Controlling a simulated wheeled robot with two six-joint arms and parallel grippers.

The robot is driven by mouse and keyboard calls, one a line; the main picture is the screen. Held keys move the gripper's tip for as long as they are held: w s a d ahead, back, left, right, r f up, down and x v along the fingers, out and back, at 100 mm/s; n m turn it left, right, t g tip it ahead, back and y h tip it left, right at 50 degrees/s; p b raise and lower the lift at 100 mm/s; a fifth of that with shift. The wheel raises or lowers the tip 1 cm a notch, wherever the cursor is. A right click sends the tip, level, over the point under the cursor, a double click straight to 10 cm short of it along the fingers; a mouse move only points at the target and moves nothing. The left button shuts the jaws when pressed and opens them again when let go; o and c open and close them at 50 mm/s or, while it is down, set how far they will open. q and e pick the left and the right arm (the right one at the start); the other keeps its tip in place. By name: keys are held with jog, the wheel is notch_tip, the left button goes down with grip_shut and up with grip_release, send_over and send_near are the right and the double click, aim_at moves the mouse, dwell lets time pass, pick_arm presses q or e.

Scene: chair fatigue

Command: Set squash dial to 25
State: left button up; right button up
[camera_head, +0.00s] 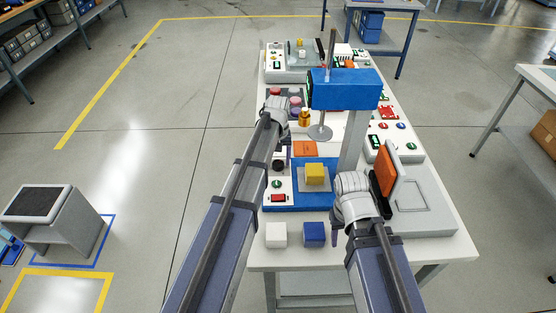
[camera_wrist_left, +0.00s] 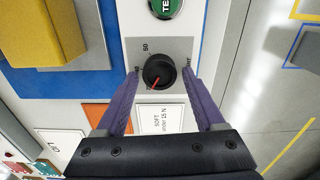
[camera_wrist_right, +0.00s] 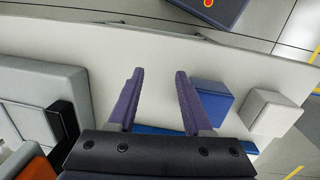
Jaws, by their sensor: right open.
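The squash dial (camera_wrist_left: 159,72) is a round black knob with a red pointer line, on a grey plate with a "50" mark; other marks are partly hidden by my fingers. In the left wrist view the pointer aims toward the lower left, away from the "50". My left gripper (camera_wrist_left: 162,76) is open, with one purple finger on each side of the dial and a visible gap at each. In the head view the dial (camera_head: 279,165) shows just below my left gripper. My right gripper (camera_wrist_right: 159,74) is open and empty, above the table's near part.
The blue press (camera_head: 343,90) stands over a yellow cube (camera_head: 315,173). A white cube (camera_head: 276,235) and a blue cube (camera_head: 314,234) sit at the front edge.

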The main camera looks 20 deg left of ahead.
aim_at(278, 162)
pick_arm(q)
jog(key=shift+o, duration=0.6)
jog(key=shift+r, duration=0.1)
pick_arm(e)
jog(key=shift+r, duration=0.15)
pick_arm(q)
notch_tip(278, 162, up, 8)
jog(key=p, duration=0.8)
jog(key=shift+f, duration=0.2)
pick_arm(e)
notch_tip(278, 162, up, 8)
jog(key=shift+f, duration=0.25)
